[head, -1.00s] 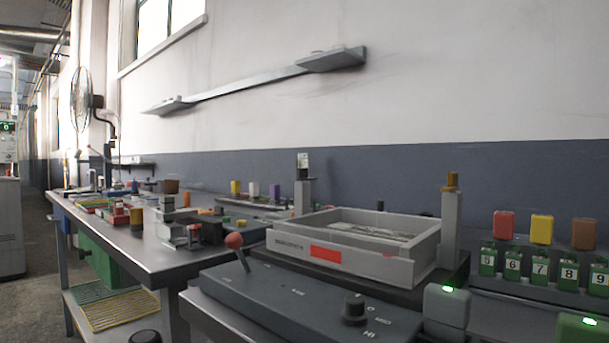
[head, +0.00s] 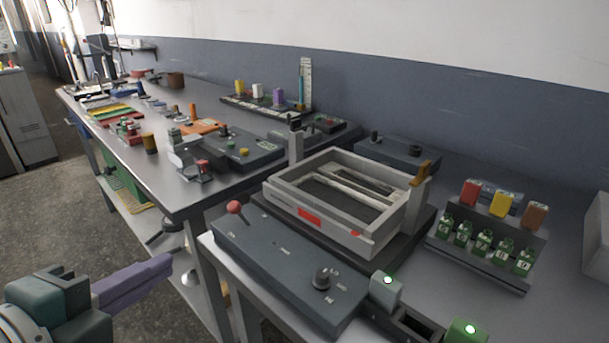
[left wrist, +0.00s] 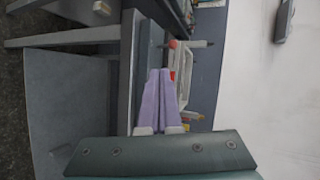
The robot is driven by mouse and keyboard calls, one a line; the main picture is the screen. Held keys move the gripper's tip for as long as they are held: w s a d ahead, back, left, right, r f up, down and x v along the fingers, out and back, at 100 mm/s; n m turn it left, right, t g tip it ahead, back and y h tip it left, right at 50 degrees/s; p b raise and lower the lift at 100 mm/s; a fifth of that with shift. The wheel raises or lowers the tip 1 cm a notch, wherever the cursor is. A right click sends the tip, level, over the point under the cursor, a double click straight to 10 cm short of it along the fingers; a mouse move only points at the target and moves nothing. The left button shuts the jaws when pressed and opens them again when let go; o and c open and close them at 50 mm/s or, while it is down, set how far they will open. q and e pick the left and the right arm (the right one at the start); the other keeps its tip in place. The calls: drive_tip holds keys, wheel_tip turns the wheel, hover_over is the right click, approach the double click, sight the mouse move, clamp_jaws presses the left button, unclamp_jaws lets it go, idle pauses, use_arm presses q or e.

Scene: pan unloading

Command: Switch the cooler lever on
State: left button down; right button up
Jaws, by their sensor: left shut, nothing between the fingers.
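A lever with a red ball tip (head: 234,207) stands at the left end of a dark grey control panel (head: 270,250), its stick leaning toward the left. In the left wrist view the red ball (left wrist: 173,44) shows just beyond my fingertips. My left gripper (head: 168,263) comes in at the lower left of the head view, with its purple fingers shut and empty. It is left of and nearer than the lever, clear of it. In the left wrist view the shut fingers (left wrist: 160,72) point toward the panel side. My right gripper is not in view.
A black dial (head: 322,278) is on the panel's right end. Behind the panel is a grey open tray frame (head: 360,235). A rack of green bottles (head: 485,245) is at right. A long workbench (head: 190,195) with many small parts extends left. Open floor lies at lower left.

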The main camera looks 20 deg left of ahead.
use_arm(q)
approach(232, 213)
wheel_tip(232, 213, down, 3)
drive_tip(key=w, duration=0.1)
drive_tip(key=shift+w+a+r, duration=0.1)
drive_tip(key=shift+w, duration=1.1)
drive_tip(key=shift+w+a+r, duration=0.15)
drive_tip(key=shift+w, duration=1.1)
